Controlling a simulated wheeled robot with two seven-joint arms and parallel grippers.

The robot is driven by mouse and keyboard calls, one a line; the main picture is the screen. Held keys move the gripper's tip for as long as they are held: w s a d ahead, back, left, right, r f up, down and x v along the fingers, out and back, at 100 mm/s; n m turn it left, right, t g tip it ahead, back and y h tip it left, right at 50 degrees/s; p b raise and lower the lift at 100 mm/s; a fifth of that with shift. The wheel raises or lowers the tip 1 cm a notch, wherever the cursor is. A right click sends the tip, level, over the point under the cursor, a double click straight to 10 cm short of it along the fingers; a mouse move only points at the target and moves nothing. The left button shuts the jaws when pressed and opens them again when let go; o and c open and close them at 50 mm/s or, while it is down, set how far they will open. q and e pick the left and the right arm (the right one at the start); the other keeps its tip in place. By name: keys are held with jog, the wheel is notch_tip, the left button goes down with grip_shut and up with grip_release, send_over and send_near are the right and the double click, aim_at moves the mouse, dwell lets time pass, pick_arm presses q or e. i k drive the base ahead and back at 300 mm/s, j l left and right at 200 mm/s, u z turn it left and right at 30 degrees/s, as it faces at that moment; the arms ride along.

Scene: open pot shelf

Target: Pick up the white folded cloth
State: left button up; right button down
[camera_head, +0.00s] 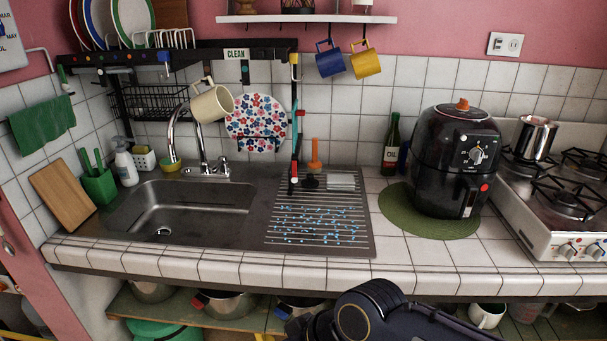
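A pale, flat, folded-looking item (341,181) lies at the back right of the ribbed steel drainboard, beside the sink. It looks like the white cloth, but it is small and I cannot make out its folds. One of my dark arms shows at the bottom middle, below the counter's front edge, well away from the item. I cannot make out its gripper fingers. My other arm and its gripper are out of view.
The drainboard (318,240) has blue drops on it. A black air fryer (455,150) stands on a green mat (398,222) to the right. An oil bottle (391,148) is behind. Two mugs hang above. Pots fill the shelf below the counter. The counter front is clear.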

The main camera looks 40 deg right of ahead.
aim_at(334, 182)
jog(key=z, duration=1.75)
